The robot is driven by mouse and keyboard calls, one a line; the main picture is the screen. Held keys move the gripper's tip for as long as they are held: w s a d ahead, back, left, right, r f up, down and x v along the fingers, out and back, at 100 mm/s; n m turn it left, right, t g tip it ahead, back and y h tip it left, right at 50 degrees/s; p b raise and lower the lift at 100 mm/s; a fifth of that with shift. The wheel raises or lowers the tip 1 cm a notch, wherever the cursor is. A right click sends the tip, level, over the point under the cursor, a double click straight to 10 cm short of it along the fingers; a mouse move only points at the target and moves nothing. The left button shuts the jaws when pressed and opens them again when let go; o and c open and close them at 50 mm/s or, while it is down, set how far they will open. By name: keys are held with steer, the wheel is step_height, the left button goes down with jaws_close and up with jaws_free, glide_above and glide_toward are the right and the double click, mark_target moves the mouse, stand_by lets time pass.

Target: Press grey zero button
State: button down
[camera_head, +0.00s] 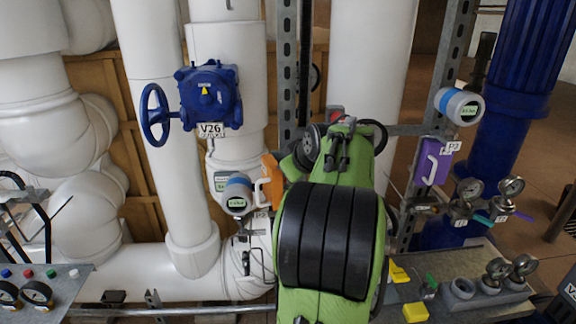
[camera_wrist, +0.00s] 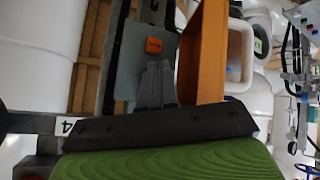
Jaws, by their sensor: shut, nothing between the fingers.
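I cannot make out a grey zero button for certain in either view. A round gauge with a green display (camera_head: 237,195) and blue band stands left of my arm, beside an orange plate with a white handle (camera_head: 271,182) and a P2 tag. A similar gauge (camera_head: 460,106) stands at the right by a purple plate (camera_head: 433,161) tagged P3. In the wrist view my gripper (camera_wrist: 158,68) is shut and empty, its grey fingertips in front of a grey plate with a small orange block (camera_wrist: 153,45). Whether they touch it I cannot tell. In the head view my green arm hides the gripper.
A blue valve V26 (camera_head: 209,95) with a handwheel is on the white pipe. A panel with several coloured buttons (camera_head: 47,278) is at lower left. Small gauges (camera_head: 511,187) and a grey bench (camera_head: 455,305) with yellow blocks are at right. An orange board (camera_wrist: 203,60) stands close beside my fingers.

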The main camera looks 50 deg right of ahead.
steer(key=shift+w, duration=0.1)
steer(key=shift+w+d, duration=0.2)
steer(key=shift+d, duration=0.15)
steer(key=shift+w+d+p, duration=0.3)
steer(key=shift+p, duration=0.25)
stand_by(0.5)
steer(key=shift+s+a+b, duration=0.6)
steer(key=shift+a, duration=0.1)
steer(key=shift+s+a+b, duration=1.4)
steer(key=shift+s+a, duration=0.25)
steer(key=shift+a, duration=0.2)
